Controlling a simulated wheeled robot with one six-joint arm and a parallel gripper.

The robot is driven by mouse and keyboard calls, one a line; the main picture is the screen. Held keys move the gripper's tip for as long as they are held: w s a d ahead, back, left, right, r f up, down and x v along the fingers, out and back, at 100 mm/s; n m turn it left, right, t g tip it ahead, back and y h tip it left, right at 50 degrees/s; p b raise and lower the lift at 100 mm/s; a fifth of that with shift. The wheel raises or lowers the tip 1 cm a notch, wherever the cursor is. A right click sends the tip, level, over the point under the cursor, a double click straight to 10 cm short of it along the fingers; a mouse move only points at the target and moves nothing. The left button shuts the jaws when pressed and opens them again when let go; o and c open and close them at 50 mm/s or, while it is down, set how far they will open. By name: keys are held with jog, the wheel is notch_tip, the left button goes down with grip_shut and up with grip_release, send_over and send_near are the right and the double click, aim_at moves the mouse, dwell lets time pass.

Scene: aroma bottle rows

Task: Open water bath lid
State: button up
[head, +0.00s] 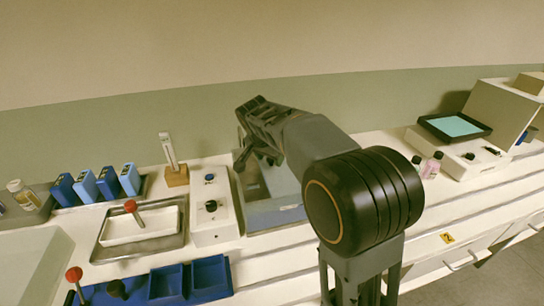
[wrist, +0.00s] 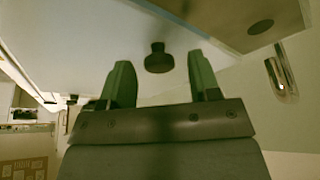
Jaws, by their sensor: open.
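The water bath (head: 262,217) is a metal tank with a white control box (head: 212,219) on its left. A pale blue-grey surface (head: 284,181), seemingly its lid, shows partly behind my arm. My gripper (head: 258,158) is over the left rear part of the bath. In the wrist view, my gripper (wrist: 160,80) is open, its two green-tinted fingers apart. A dark round knob (wrist: 158,60) on a pale surface (wrist: 130,28) appears between and beyond the fingertips, with visible gaps on both sides. Whether it lies within their reach in depth, I cannot tell. My arm hides the bath's right side.
Left of the bath stand a tray (head: 112,254) with a red-knobbed white lid, several blue boxes (head: 108,184) and an upright thermometer-like stick on a wooden block (head: 176,176). Small bottles (head: 432,165) stand to the right. The bench front right of my arm is clear.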

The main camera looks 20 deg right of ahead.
jog(key=shift+c, duration=0.3)
grip_shut()
jog(key=shift+d, duration=0.1)
